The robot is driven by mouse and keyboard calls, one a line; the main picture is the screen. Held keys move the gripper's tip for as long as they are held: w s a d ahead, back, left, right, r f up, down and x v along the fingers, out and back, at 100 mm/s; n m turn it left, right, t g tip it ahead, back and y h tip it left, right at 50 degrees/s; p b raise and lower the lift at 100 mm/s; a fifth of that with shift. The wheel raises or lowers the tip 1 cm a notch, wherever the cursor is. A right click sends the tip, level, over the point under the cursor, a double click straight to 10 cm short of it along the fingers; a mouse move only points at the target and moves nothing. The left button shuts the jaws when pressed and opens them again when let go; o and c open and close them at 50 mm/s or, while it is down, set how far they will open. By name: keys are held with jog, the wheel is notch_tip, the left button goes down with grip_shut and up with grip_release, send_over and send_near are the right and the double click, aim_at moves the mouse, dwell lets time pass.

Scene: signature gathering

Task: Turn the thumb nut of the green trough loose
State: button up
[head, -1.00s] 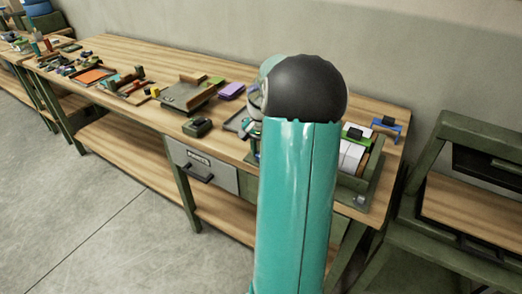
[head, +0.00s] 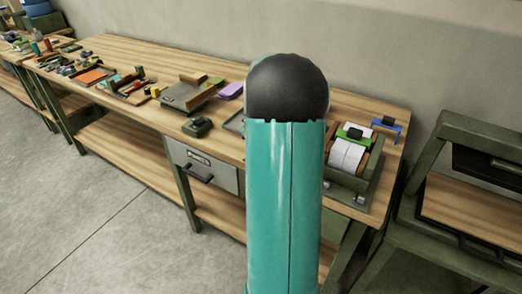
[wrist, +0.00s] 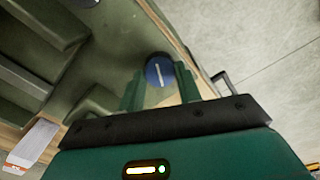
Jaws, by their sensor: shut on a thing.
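The thumb nut (wrist: 158,70) is a round blue knob with a white line across its face. It sits at the edge of the green trough (wrist: 112,62) in the wrist view. My gripper (wrist: 160,88) has its two green fingers at either side of the nut and is shut on it. In the head view the green trough (head: 370,187) stands at the right end of the bench with white paper stacks in it. My arm hides the gripper and the nut there.
The wooden bench (head: 130,48) runs to the left with trays and small tools on it. A green clip (head: 352,133) and a blue bracket (head: 386,127) are at the trough's back. A green frame stand (head: 432,150) is to the right. The floor (head: 90,200) in front is clear.

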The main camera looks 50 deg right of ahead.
jog(key=n, duration=0.5)
jog(key=shift+n, duration=0.3)
dwell(0.4)
jog(key=o, duration=1)
notch_tip(320, 180, up, 14)
jog(key=shift+f, duration=0.1)
